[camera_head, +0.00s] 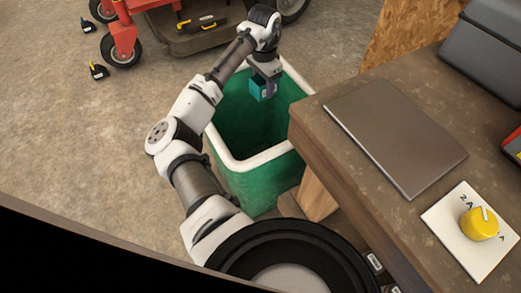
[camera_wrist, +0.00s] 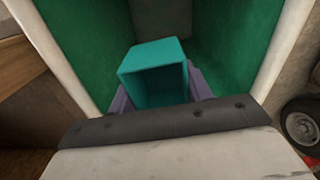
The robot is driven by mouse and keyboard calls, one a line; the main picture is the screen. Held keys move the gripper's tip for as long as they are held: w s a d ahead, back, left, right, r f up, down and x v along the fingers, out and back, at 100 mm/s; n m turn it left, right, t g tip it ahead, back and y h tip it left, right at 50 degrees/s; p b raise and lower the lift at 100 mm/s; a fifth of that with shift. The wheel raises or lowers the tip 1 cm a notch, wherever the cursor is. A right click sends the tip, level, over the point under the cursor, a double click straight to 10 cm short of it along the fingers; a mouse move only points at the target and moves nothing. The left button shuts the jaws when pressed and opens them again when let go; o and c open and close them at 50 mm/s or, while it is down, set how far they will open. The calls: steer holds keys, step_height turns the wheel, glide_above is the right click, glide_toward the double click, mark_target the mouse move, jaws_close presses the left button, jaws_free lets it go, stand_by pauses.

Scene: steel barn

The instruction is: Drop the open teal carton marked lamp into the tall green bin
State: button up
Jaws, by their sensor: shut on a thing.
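The open teal carton (camera_head: 258,89) is held by my gripper (camera_head: 267,84) over the mouth of the tall green bin (camera_head: 246,188). In the wrist view the carton (camera_wrist: 153,72) shows its open end, and it looks empty. The purple-grey fingers of my gripper (camera_wrist: 158,95) are shut on it, one on each side. The bin's green inner walls (camera_wrist: 225,40) surround the carton in the wrist view. The carton appears apart from the bin's pale rim. No lamp mark is readable on the faces I see.
A red wheeled machine (camera_head: 122,35) stands at the back left. The concrete floor on the left is mostly clear.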

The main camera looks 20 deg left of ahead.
steer(key=o, duration=1)
step_height(320, 180, up, 14)
steer(key=shift+f+p, duration=0.1)
steer(key=shift+p, duration=0.75)
